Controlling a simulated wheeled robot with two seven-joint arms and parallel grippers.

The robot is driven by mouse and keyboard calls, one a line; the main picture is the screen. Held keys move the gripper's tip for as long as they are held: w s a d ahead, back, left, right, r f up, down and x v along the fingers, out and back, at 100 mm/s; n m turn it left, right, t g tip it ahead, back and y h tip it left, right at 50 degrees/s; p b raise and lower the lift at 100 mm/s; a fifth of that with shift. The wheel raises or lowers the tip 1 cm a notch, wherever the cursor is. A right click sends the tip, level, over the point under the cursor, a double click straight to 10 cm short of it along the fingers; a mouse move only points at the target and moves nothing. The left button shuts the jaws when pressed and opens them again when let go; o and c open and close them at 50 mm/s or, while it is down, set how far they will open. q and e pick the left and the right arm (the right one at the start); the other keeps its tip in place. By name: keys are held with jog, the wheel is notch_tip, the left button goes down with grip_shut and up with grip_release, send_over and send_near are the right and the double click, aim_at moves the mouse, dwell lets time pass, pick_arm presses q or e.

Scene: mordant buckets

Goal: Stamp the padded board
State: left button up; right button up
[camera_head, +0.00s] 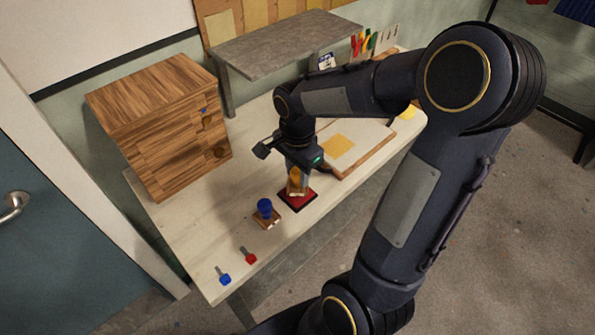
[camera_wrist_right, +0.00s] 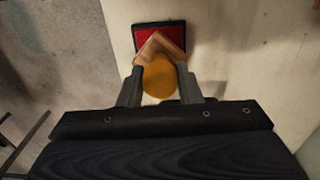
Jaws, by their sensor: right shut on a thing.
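My right gripper (camera_head: 297,170) points down and is shut on a stamp with a yellow-orange knob (camera_wrist_right: 158,78) and a wooden block (camera_head: 296,189). The block is over the red pad with a dark rim (camera_head: 298,203); I cannot tell whether they touch. In the wrist view the block also overlaps the red pad (camera_wrist_right: 172,34). The padded board (camera_head: 372,157) is a pale board with a brown edge and a yellow square (camera_head: 338,147), lying right of the gripper and partly hidden by my arm. My left gripper is not in view.
A blue-knobbed stamp (camera_head: 265,207) stands on the table (camera_head: 190,235) left of the red pad. A small blue item (camera_head: 224,279) and a red one (camera_head: 249,257) lie near the front edge. A wooden drawer box (camera_head: 160,125) and a grey shelf (camera_head: 285,43) stand behind.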

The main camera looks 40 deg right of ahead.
jog(key=shift+r+p, duration=1.85)
jog(key=shift+r, duration=0.8)
jog(key=shift+a+f, duration=0.1)
jog(key=shift+f, duration=0.1)
